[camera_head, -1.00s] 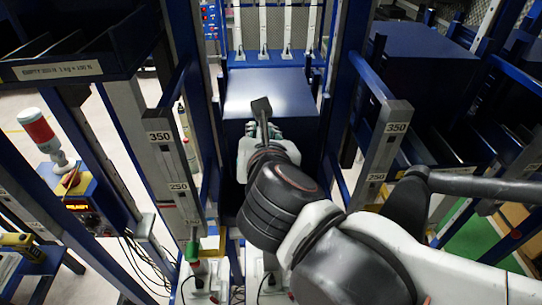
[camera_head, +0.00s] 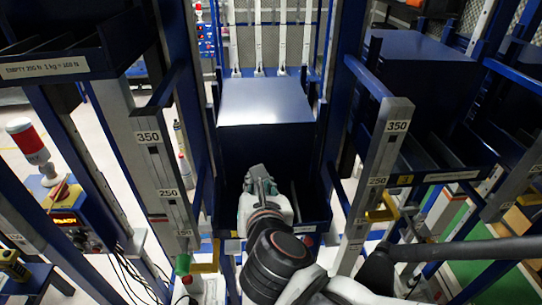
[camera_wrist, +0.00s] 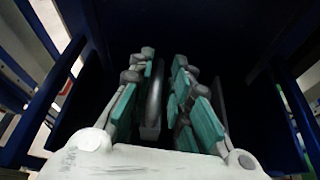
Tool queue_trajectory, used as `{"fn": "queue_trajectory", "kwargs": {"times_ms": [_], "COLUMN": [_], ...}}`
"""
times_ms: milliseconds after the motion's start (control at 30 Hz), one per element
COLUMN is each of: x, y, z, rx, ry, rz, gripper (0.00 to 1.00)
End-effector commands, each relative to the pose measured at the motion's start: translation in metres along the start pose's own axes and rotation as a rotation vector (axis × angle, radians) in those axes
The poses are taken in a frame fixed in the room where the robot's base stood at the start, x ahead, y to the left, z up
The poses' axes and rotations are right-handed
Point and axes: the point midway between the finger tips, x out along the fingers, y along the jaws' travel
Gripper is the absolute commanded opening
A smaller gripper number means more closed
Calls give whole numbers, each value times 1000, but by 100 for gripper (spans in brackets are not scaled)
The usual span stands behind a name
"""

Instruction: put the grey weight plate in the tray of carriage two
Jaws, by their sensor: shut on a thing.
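My gripper (camera_head: 260,180) is in front of the middle carriage's blue block (camera_head: 266,105), at the dark tray (camera_head: 314,212) below that block. The wrist view shows my teal-padded fingers (camera_wrist: 168,98) shut on the grey weight plate (camera_wrist: 153,98), which stands on edge between them. In the head view the plate is mostly hidden by the fingers. The fingers point into the dark space of the tray. I cannot tell whether the plate touches the tray floor. No carriage number is readable on the middle carriage.
Posts with height scales (camera_head: 150,140) (camera_head: 393,130) flank the middle carriage closely. A left tray (camera_head: 70,55) with a label and a right carriage block (camera_head: 405,85) stand either side. A red-and-white lamp (camera_head: 27,140) stands at far left.

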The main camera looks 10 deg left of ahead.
Motion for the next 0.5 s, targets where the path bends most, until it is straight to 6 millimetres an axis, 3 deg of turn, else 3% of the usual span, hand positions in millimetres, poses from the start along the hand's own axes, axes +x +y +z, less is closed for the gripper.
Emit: {"fn": "queue_trajectory", "kwargs": {"times_ms": [200, 233, 300, 500], "x": [1, 1, 1, 0], "y": [0, 0, 0, 0], "z": [-2, -2, -1, -1], "rx": [0, 0, 0, 0], "ry": [0, 0, 0, 0], "rz": [0, 0, 0, 0], "gripper": [0, 20, 36, 38]}}
